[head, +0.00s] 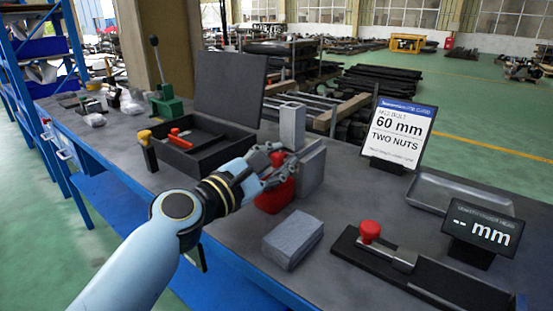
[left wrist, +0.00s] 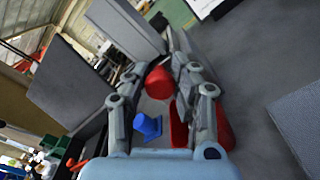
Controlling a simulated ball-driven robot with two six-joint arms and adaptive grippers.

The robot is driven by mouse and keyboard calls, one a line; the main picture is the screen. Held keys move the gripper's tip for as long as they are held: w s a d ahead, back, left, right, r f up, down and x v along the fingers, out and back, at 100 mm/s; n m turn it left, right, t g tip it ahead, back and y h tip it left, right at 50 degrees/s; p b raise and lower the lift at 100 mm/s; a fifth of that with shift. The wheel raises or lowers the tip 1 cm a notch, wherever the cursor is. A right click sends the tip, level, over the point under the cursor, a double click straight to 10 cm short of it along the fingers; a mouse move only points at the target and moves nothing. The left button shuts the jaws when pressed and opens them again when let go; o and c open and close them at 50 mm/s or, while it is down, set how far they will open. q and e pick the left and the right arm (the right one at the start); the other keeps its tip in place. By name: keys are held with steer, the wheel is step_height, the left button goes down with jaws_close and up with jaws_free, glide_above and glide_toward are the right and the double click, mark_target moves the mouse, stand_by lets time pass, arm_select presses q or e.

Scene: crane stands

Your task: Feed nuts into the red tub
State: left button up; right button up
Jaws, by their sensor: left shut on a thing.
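My left gripper (head: 275,172) reaches in from the left over the bench, just above the red tub (head: 275,196). It is shut on a small red rounded piece (head: 278,158), which also shows between the fingers in the left wrist view (left wrist: 158,83). Whether this piece is a nut I cannot tell. The tub shows partly behind the fingers in the left wrist view (left wrist: 179,133); its inside is mostly hidden. No loose nuts can be made out. A sign (head: 400,132) reads 60 mm and two nuts. My right gripper is not in view.
An open black case (head: 229,92) is behind left. A black fixture with a red knob (head: 370,231), a display (head: 483,231) and a grey tray (head: 430,182) are at right.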

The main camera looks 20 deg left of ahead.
arm_select(q)
jaws_close()
steer(key=shift+s, duration=0.1)
steer(key=v, duration=0.4)
steer(key=shift+s, duration=0.2)
steer(key=shift+w+f, duration=0.1)
steer(key=shift+f, duration=0.05)
steer(key=o, duration=0.9)
jaws_free()
steer(key=shift+a, duration=0.1)
